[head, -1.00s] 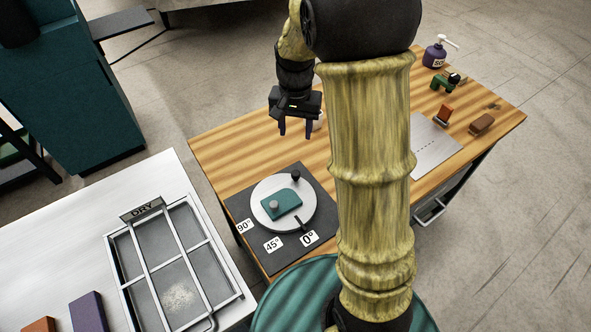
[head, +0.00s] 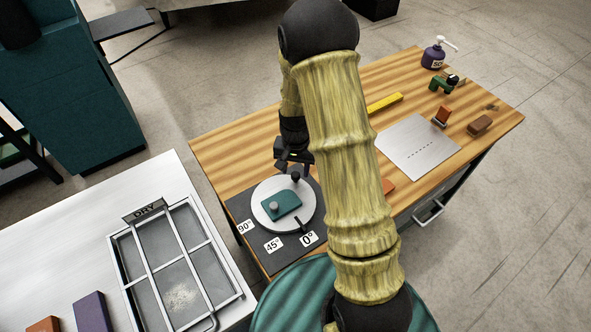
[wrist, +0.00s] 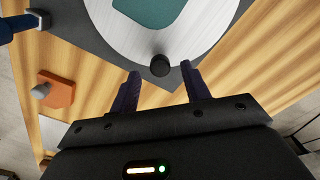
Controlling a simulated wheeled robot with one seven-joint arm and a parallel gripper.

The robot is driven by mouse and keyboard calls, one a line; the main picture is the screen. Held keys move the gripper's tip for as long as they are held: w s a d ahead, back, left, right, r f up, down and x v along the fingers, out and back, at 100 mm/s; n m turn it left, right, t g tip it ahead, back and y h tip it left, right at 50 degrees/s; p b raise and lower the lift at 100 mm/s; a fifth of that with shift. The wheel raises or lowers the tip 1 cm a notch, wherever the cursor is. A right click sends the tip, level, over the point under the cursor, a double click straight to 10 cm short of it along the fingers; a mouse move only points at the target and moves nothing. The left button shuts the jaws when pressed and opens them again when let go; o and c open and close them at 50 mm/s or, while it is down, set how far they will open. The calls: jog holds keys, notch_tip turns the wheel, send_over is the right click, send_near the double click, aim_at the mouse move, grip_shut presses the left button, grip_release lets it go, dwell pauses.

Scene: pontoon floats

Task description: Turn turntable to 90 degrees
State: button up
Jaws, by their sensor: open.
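The turntable is a white round disc (head: 266,212) on a dark base plate (head: 272,258) marked 0°, 45° and 90°. A black peg (head: 296,179) stands near the disc's far edge. A dark pointer (head: 302,225) at the rim lies by the 0° label (head: 308,239). My gripper (head: 294,166) is open just behind the peg. In the wrist view, the peg (wrist: 160,65) stands ahead of and between the open fingers of my gripper (wrist: 164,75), with no contact visible.
A drying rack (head: 120,262) stands on the white counter at left. A grey metal sheet (head: 418,147), a yellow bar (head: 385,103), a brown block (head: 480,124) and a soap bottle (head: 433,55) are on the wooden table to the right. An orange block (wrist: 57,92) lies beside the turntable.

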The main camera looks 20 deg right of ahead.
jog(key=shift+f, duration=1.05)
jog(key=shift+c, duration=0.2)
grip_shut()
jog(key=shift+w, duration=0.1)
